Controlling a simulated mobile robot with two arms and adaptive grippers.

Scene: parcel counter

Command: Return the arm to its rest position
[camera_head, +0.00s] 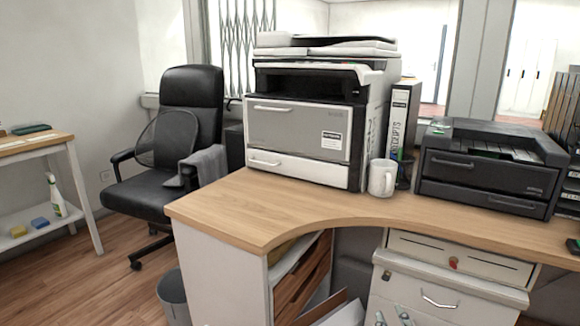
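My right gripper (393,318) shows only by its two fingertips at the bottom edge, in front of the white drawer unit below the counter. The fingertips stand apart with nothing visible between them, so it looks open and empty. The rest of the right arm is below the picture. My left gripper and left arm are not in view.
The curved wooden counter (235,215) bears a large copier (297,130), a white mug (382,178), a binder (402,120) and a dark printer (490,165). The white drawer unit (445,285) stands below. A black office chair (190,150) and bin (173,295) are left. The counter's front is clear.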

